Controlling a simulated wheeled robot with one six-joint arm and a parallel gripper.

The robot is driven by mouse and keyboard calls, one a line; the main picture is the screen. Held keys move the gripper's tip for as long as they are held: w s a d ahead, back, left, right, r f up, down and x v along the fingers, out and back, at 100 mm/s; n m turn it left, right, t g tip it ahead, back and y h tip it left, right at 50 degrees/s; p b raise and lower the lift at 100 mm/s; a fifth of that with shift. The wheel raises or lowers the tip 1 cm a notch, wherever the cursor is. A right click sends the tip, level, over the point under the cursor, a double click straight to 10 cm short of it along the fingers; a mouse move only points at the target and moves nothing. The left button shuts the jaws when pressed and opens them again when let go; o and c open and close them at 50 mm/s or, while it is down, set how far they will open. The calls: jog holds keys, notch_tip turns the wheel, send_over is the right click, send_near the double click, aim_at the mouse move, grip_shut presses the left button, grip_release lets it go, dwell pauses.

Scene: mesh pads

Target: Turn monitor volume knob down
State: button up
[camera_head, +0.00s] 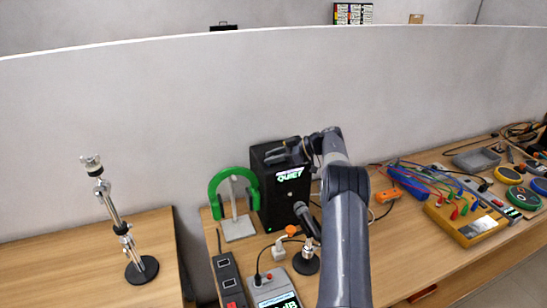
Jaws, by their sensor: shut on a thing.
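The monitor is a black speaker box (268,200) with a lit green and white label reading something like "QUIET" on its front. It stands upright on the wooden desk, near the wall. My gripper (275,156) is at the upper front of the monitor, with its dark fingers pointing left. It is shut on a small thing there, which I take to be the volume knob. The knob itself is hidden by the fingers, so its setting cannot be seen. My arm rises from the bottom and covers the area right of the monitor.
Green headphones hang on a stand (238,228) close left of the monitor. A microphone (306,218), a power strip (229,282) and a grey meter (272,290) are in front. Cables and a yellow device (466,222) lie right. A metal stand (141,268) is on the left desk.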

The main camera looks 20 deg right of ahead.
jog(key=shift+r, duration=0.2)
dwell(0.3)
jog(key=o, duration=1)
jog(key=shift+f, duration=0.15)
jog(key=shift+c, duration=0.2)
jog(key=b+v, duration=0.1)
jog(key=v, duration=0.9)
jog(key=shift+s+d+r, duration=0.1)
jog(key=shift+d+r, duration=0.15)
jog(key=shift+d, duration=0.05)
